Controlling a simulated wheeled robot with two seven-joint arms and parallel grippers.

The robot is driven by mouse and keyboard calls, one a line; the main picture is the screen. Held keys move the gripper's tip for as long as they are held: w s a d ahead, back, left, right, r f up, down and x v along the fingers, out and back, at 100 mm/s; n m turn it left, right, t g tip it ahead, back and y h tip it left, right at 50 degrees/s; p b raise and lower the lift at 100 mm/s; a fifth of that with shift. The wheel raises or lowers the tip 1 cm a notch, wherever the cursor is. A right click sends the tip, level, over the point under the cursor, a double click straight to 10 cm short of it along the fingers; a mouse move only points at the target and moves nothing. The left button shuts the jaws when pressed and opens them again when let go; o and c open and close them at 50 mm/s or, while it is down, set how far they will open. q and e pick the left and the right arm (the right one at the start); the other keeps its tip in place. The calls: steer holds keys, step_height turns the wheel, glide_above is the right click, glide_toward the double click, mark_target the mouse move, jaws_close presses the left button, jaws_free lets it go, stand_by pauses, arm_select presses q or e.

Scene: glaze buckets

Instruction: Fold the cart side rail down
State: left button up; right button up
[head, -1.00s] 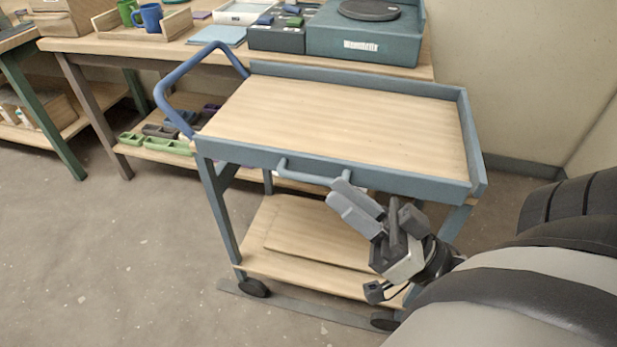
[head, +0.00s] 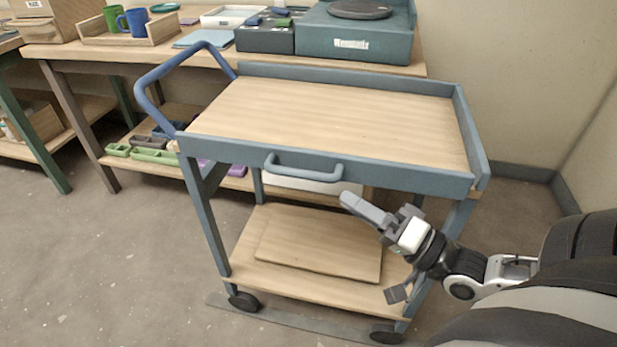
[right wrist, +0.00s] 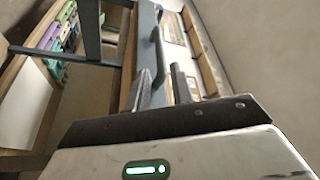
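The cart (head: 221,272) has a wooden top (head: 330,118) edged with blue-grey rails. The near side rail (head: 400,178) runs upright along the front edge, with a bar handle (head: 303,172) on its outer face. My right gripper (head: 352,203) is below and right of the handle, apart from it, pointing up and left. It is open and empty. In the right wrist view its two fingers (right wrist: 163,88) stand apart, with the handle (right wrist: 158,62) showing ahead, roughly in line with the gap. My left gripper is out of view.
A workbench (head: 110,52) behind the cart carries a tray (head: 155,36) with mugs and a teal device (head: 355,45). The cart's lower shelf (head: 240,268) holds a flat board (head: 318,243). A blue push handle (head: 150,85) rises at the cart's left end. Floor at the left is clear.

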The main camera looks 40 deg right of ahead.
mark_target(307, 172)
steer(key=b+x, duration=0.1)
steer(key=x, duration=0.8)
steer(key=shift+w+a, duration=0.1)
steer(key=shift+w, duration=0.25)
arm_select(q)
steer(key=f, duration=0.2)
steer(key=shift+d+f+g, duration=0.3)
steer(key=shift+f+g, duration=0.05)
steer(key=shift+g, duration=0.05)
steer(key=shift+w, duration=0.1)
arm_select(e)
jaws_close()
